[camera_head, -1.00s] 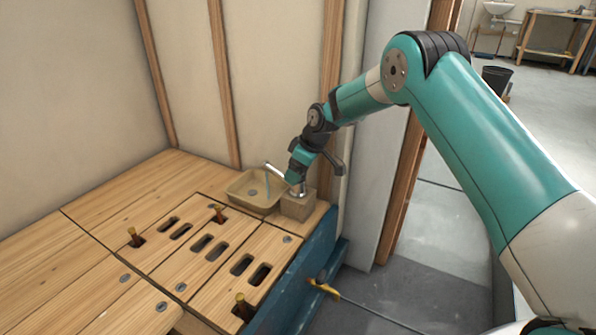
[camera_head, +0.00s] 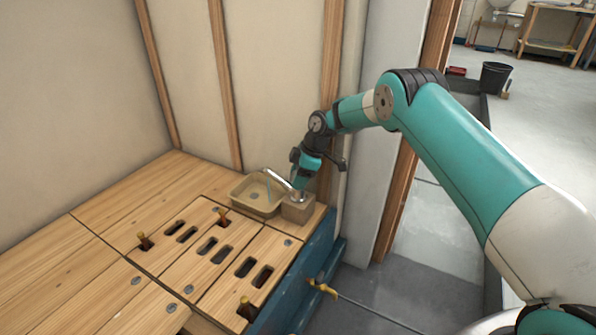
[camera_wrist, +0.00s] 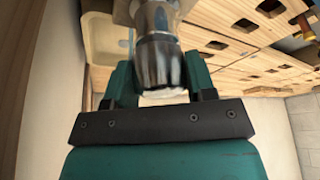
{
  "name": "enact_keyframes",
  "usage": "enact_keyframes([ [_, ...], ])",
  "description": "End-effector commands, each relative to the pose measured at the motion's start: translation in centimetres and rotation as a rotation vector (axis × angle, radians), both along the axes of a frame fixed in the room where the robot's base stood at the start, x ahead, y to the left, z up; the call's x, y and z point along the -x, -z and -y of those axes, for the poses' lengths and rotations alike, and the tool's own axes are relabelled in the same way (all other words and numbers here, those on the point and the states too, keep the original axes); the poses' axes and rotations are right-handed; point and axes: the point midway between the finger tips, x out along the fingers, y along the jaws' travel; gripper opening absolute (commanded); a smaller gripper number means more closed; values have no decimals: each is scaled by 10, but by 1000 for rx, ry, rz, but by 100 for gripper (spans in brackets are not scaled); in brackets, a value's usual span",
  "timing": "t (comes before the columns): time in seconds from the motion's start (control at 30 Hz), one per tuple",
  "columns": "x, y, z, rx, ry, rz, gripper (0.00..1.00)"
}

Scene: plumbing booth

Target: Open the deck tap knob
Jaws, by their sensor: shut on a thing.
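The deck tap stands on a wooden block (camera_head: 298,209) at the bench's back right corner. Its silver spout (camera_head: 279,180) reaches left over a tan basin (camera_head: 240,198). A thin pale-blue line (camera_head: 268,191) hangs below the spout end into the basin. My gripper (camera_head: 300,190) comes down over the tap from above and hides most of the knob in the head view. In the wrist view the shiny ribbed knob (camera_wrist: 158,58) sits between the two green fingers of my gripper (camera_wrist: 160,80), which are shut on it.
The wooden bench (camera_head: 110,195) has several slots and brass-coloured fittings (camera_head: 246,309). A panelled wall (camera_head: 195,80) rises close behind the tap. A yellow-handled valve (camera_head: 322,287) sticks out of the blue bench side. Open floor lies to the right, with a black bucket (camera_head: 495,77).

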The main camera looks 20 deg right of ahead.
Motion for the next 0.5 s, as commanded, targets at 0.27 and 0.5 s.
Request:
enact_keyframes([
  [0.27,0,0,0,0,-3,1,60],
  [0.5,0,0,0,0,-1,0,76],
])
